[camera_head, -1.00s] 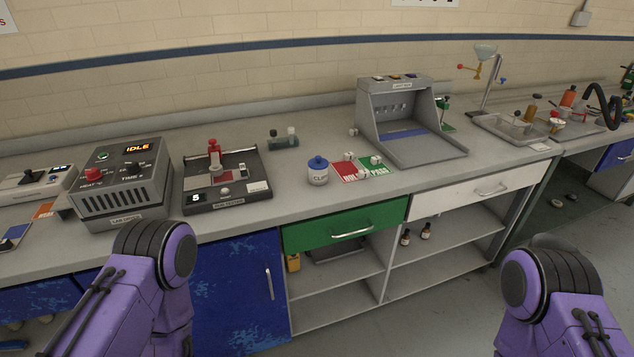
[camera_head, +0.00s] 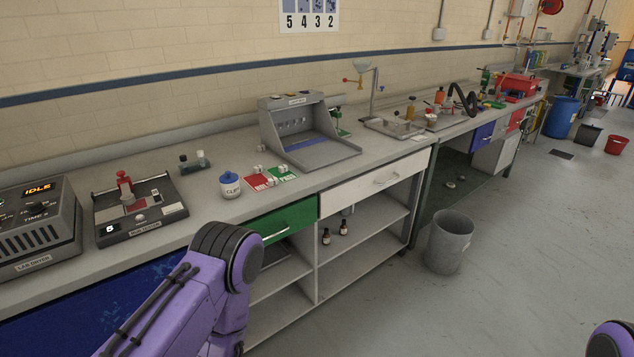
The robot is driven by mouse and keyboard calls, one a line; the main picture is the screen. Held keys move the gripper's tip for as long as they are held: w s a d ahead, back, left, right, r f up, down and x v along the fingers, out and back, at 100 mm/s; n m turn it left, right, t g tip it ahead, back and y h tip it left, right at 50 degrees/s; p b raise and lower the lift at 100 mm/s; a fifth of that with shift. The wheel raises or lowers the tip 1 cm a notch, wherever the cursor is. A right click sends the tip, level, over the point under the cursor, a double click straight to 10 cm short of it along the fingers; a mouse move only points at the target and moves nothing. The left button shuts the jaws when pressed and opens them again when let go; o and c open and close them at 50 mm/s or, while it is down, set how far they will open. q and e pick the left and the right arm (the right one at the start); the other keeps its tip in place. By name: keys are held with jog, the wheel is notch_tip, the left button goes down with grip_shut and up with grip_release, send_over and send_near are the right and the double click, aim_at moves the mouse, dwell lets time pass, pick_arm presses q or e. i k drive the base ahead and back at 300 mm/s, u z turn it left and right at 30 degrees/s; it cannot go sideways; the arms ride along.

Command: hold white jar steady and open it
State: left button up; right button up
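A small white jar (camera_head: 230,186) with a blue lid and lettering on its front stands upright on the grey bench. The lid (camera_head: 228,176) is on the jar. It is beside a red and green card. My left arm comes in from the lower left, in front of the bench, and is apart from the jar. Only a bit of my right arm shows at the lower right corner. Neither gripper is in the picture.
A rub tester (camera_head: 140,210) and a lab dryer (camera_head: 35,232) stand left of the jar. A grey light box (camera_head: 305,135) stands to the right. Small white cubes sit on the red card (camera_head: 257,183) and green card (camera_head: 283,174). A grey bin (camera_head: 449,243) stands on the open floor.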

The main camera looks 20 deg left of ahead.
aim_at(229, 192)
jog(key=z, duration=0.55)
jog(key=i, duration=1.2)
jog(key=u, duration=2.45)
